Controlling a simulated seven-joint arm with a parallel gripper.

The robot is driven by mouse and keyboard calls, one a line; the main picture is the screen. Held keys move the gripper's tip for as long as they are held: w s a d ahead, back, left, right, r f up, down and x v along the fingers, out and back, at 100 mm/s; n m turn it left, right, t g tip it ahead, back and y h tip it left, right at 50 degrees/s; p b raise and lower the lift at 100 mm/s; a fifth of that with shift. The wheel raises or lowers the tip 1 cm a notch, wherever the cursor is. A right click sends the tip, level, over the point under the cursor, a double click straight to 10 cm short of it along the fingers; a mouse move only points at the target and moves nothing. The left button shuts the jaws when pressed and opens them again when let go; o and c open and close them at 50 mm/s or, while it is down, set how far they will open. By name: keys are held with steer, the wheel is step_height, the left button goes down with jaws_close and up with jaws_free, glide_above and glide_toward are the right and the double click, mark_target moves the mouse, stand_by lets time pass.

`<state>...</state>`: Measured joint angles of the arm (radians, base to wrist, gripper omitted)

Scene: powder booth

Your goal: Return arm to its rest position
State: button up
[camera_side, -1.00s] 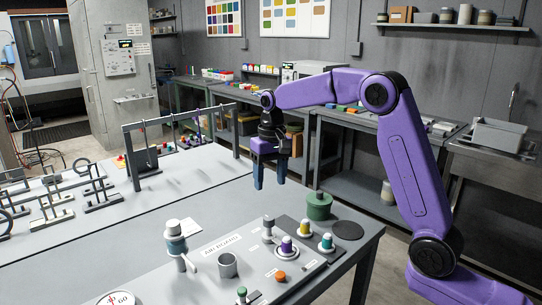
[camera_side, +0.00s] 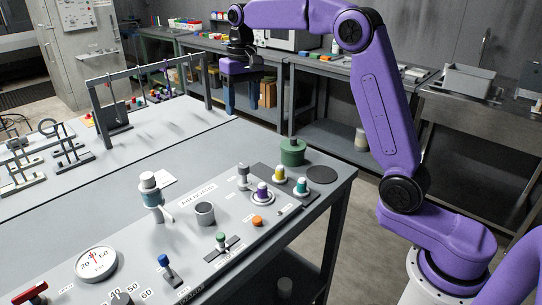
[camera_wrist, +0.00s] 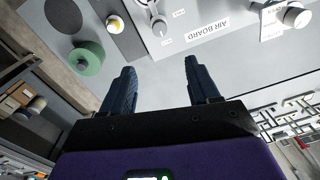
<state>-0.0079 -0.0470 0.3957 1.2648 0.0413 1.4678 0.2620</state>
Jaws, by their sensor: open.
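My gripper (camera_side: 240,108) hangs from my raised purple arm above the far edge of the grey bench (camera_side: 200,145), its dark blue fingers pointing down. In the wrist view my gripper (camera_wrist: 159,68) shows two fingers spread apart with nothing between them. They are clear of the bench and touch nothing I can see. My arm bends at a high elbow, and its base stands at the right of the side view.
A hanging rack frame (camera_side: 145,75) stands at the back left. A sink (camera_side: 466,80) is at the right.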

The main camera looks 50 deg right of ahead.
steer(key=s+a+f+n, duration=0.2)
steer(key=s+a+n, duration=0.2)
steer(key=s, duration=0.4)
steer(key=s+a+f+n, duration=0.2)
steer(key=s+a+n, duration=0.15)
steer(key=s, duration=0.45)
steer(key=s+d+f+n, duration=0.2)
steer(key=s+f+n, duration=0.1)
steer(key=s, duration=0.8)
steer(key=s+d+f+n, duration=0.3)
steer(key=s+f+n, duration=0.1)
steer(key=s, duration=0.7)
steer(key=shift+d, duration=0.2)
